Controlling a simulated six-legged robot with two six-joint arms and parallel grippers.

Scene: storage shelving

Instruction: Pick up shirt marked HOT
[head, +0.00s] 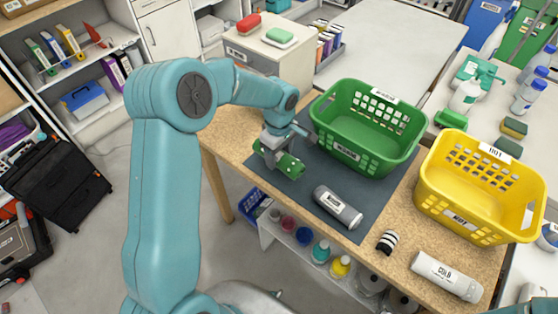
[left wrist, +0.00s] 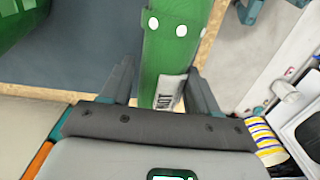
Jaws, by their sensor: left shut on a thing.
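My left gripper (head: 277,157) is shut on a green rolled cloth with white dots (head: 291,167), at the left part of the dark mat. A grey roll (head: 338,206) with a label lies at the mat's front edge. A white roll marked COLD (head: 446,276) and a small black-and-white striped roll (head: 387,241) lie on the table to the right. My right gripper is not in view.
A green basket (head: 369,130) stands on the mat's back right. A yellow basket marked HOT (head: 477,188) stands right of it. Shelving (head: 70,60) is at the left. Bottles (head: 320,250) stand on a low shelf under the table's front edge. The mat's middle is clear.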

